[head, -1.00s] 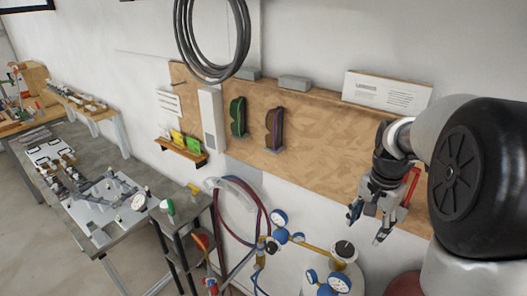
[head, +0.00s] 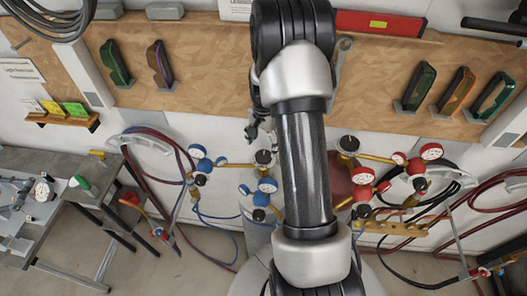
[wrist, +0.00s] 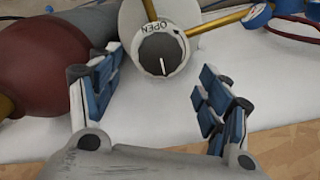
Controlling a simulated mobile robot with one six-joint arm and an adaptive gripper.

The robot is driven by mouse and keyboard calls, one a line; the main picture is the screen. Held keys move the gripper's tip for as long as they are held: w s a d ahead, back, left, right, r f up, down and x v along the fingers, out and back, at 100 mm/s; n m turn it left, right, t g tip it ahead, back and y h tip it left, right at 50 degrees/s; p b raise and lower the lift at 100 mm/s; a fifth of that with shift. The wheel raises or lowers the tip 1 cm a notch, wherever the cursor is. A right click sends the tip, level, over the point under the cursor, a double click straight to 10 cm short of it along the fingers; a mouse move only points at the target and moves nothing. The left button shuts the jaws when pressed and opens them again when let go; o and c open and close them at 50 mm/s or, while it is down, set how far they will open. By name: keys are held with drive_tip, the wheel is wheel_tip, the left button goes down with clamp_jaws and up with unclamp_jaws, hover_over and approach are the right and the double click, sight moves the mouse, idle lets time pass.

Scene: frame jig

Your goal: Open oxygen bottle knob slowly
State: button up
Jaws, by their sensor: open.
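The oxygen bottle's knob (wrist: 161,54) is round and black with a white pointer line, in the upper middle of the wrist view. It sits on a white disc marked OPEN with an arrow. The knob (head: 265,157) also shows in the head view, beside blue gauges (head: 266,185). My gripper (wrist: 158,85) is open and empty. Its blue-padded fingers are spread left and right, short of the knob in the picture; no contact shows. In the head view my gripper (head: 258,133) is mostly hidden behind my arm.
A dark red bottle (wrist: 40,70) stands close beside the left finger in the wrist view. Its own knob (head: 348,144) and red gauges (head: 362,175) are right of my arm. Brass pipes (wrist: 215,22) and hoses (head: 150,160) run nearby. A wooden tool board (head: 210,65) is behind.

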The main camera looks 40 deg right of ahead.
sight(264, 156)
wheel_tip(264, 156, down, 6)
drive_tip(key=shift+r, duration=0.15)
drive_tip(key=shift+c, duration=0.3)
drive_tip(key=c, duration=1)
drive_tip(key=n+b, duration=0.2)
drive_tip(key=shift+n, duration=0.4)
drive_tip(key=shift+n+b, duration=0.85)
drive_tip(key=shift+n, duration=0.55)
